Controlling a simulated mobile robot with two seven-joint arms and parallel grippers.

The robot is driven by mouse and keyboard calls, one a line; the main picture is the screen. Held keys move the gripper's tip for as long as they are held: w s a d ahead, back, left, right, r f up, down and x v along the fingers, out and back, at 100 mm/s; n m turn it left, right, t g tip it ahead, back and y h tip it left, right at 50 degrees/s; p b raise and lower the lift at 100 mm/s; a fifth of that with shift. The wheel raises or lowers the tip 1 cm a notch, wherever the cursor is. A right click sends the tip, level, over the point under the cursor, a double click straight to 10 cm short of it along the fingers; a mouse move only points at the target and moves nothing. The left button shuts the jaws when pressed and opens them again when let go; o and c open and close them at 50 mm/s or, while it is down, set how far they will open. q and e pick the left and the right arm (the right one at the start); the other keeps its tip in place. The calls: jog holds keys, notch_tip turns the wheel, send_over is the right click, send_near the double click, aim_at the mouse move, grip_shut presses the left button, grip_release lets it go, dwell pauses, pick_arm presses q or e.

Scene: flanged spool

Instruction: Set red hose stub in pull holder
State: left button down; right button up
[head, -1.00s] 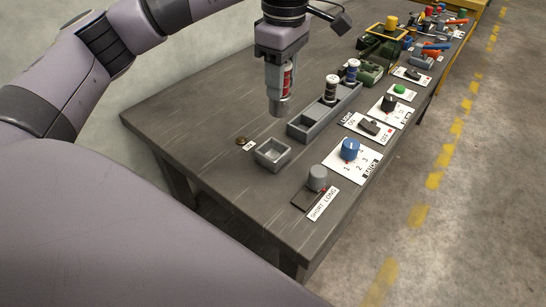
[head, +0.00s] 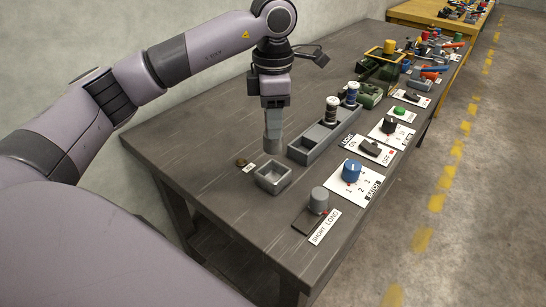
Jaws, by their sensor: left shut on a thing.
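My left gripper (head: 272,143) points down above the dark table, just behind a small square grey open box (head: 272,188). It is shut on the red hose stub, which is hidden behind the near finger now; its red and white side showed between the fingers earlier. The box looks empty. A small label (head: 249,167) and a brass-coloured knob (head: 240,162) sit left of the box; the label is too small to read, so I cannot tell whether this box is the pull holder. My right gripper is not in view.
A long grey rack (head: 318,140) holds a black-and-white spool (head: 332,110) and a blue-and-white one (head: 352,94); its near compartment is empty. A blue dial (head: 351,171), grey knob (head: 318,200) and switches line the right edge. The table's front left is clear.

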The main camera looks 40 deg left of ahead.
aim_at(273, 154)
pick_arm(q)
notch_tip(273, 154, down, 9)
jog(key=shift+r, duration=0.1)
dwell(0.3)
jog(key=shift+f+b, duration=0.35)
jog(key=shift+f, duration=0.1)
jog(key=c, duration=0.7)
grip_release()
jog(key=shift+r, duration=0.2)
